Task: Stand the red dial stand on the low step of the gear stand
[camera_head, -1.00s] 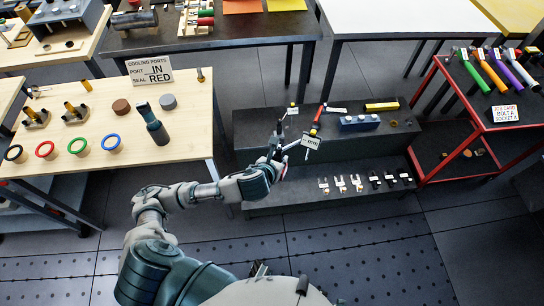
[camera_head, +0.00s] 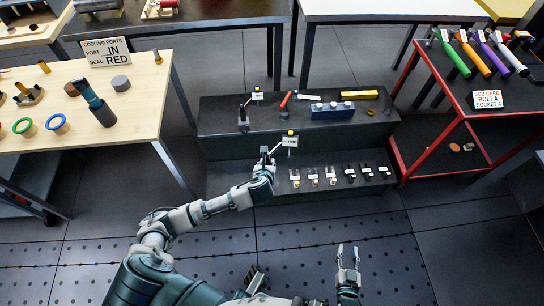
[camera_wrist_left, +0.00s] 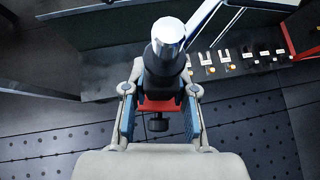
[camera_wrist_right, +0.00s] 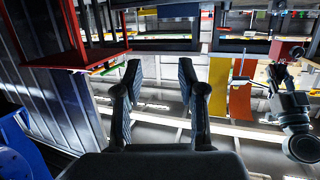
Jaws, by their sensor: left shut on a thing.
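My left gripper (camera_head: 266,163) is shut on the red dial stand. In the left wrist view the red base (camera_wrist_left: 158,104) sits between the fingers (camera_wrist_left: 159,110), with a dark post and silver top above it. In the head view the stand's white plate (camera_head: 290,141) and yellow tip show just past the gripper, in front of the upper step's face. The red base is hidden there. The dark gear stand (camera_head: 225,122) has an upper step and a low step (camera_head: 222,183). The held stand appears above the low step; contact is not clear. My right gripper (camera_head: 348,256) is open and empty, also in its wrist view (camera_wrist_right: 160,90).
Several small labelled forks (camera_head: 313,178) line the low step's middle and right; its left end looks bare. The upper step holds a blue block (camera_head: 332,110), a yellow bar (camera_head: 358,95) and a red-handled tool (camera_head: 286,101). A red-framed cart (camera_head: 455,125) stands right, a wooden table (camera_head: 140,105) left.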

